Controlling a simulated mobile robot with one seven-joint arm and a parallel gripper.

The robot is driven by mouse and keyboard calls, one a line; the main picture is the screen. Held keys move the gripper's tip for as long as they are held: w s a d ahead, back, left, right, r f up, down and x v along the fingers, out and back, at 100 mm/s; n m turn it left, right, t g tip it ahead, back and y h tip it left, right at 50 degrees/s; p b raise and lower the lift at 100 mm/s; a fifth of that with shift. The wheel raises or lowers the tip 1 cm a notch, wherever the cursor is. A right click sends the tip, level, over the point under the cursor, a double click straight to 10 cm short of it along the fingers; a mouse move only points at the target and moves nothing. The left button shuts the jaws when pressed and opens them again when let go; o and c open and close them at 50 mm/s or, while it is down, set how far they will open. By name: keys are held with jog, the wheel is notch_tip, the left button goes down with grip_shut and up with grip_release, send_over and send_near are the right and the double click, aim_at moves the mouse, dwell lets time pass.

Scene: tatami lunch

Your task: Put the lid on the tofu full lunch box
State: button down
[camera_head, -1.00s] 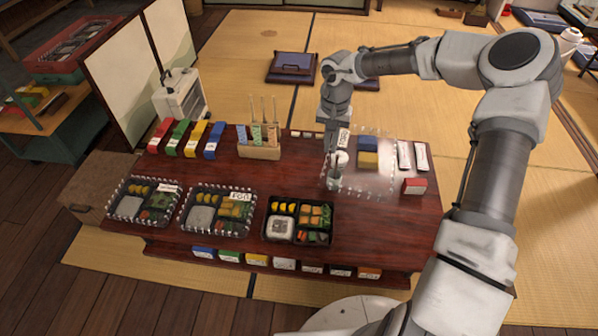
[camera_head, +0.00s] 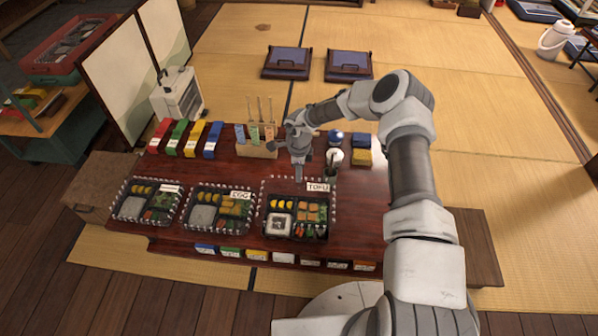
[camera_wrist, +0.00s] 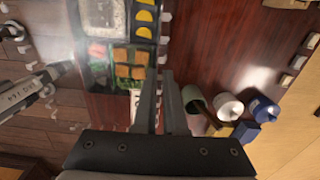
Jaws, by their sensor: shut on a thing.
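The tofu lunch box (camera_head: 281,242) is a black tray at the right of the box row, with yellow pieces, orange cubes, greens and a white block. It also shows in the wrist view (camera_wrist: 112,65). My gripper (camera_head: 298,179) is shut on the rear part of a clear lid with a white dotted rim and a TOFU label (camera_head: 318,187). The lid lies over the box in the head view, its back edge reaching behind the box. I cannot tell whether it touches the box. My gripper's fingers (camera_wrist: 162,85) also show in the wrist view.
Two other boxes, the EGG one (camera_head: 220,210) and one further left (camera_head: 147,202), stand covered at left. My arm covers the table's right end.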

aim_at(299, 185)
jog(key=shift+f+b, duration=2.05)
jog(key=shift+f, duration=0.15)
jog(key=shift+f+b, duration=0.4)
jog(key=shift+f, duration=0.55)
jog(key=shift+f+b, duration=0.4)
jog(key=shift+f, duration=0.85)
dwell(0.4)
dwell(0.4)
jog(key=shift+c, duration=1.8)
grip_release()
jog(key=shift+r, duration=0.15)
jog(key=shift+r+p, duration=3.25)
jog(key=shift+r, duration=0.6)
